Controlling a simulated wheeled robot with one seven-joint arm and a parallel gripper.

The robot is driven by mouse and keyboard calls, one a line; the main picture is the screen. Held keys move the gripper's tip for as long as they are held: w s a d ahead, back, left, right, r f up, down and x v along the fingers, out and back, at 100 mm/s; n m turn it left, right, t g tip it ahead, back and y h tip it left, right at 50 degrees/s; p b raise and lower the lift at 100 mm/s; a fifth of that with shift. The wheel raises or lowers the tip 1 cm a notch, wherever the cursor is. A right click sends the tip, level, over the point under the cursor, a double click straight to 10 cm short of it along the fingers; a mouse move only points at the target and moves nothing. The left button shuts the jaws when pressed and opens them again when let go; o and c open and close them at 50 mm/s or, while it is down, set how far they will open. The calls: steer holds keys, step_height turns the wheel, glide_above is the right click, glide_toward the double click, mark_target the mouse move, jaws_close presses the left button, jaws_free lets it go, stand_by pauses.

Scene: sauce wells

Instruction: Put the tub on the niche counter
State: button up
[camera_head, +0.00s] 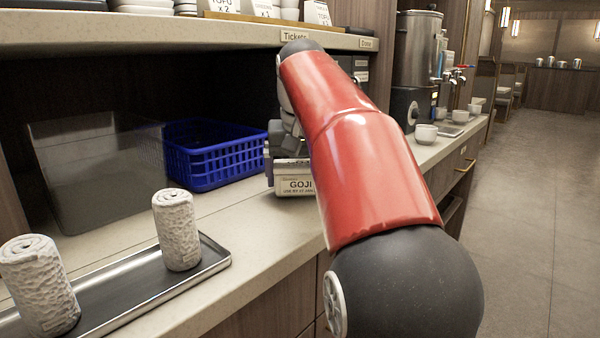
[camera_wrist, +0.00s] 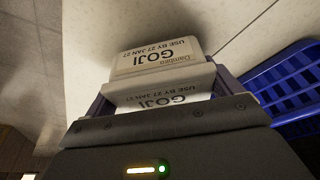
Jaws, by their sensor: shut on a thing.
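The tub (camera_head: 297,186) is a small pale container with GOJI labels. It is at the front of the niche counter (camera_head: 255,215), to the right of the blue basket. My gripper (camera_wrist: 164,96) is shut on the tub, with a finger on each side of it. The tub also shows in the wrist view (camera_wrist: 158,57), with its GOJI print upside down. In the head view my red arm covers part of the gripper and the tub's right side. I cannot tell whether the tub's base touches the counter.
A blue basket (camera_head: 208,170) stands in the niche close to the tub. A metal tray (camera_head: 140,290) with rolled towels (camera_head: 177,230) is at the front left. A shelf (camera_head: 160,32) overhangs the niche. A metal urn (camera_head: 416,55) and cups (camera_head: 426,133) stand beyond my arm.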

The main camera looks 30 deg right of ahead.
mark_target(301, 165)
steer(key=shift+f+b, duration=0.45)
steer(key=shift+f, duration=0.15)
steer(key=o, duration=1)
steer(key=shift+r, duration=0.15)
steer(key=p+v, duration=0.2)
steer(key=v, duration=0.5)
steer(key=shift+s+a+r, duration=0.1)
steer(key=shift+s+r, duration=0.05)
steer(key=shift+r, duration=0.15)
steer(key=shift+s, duration=0.1)
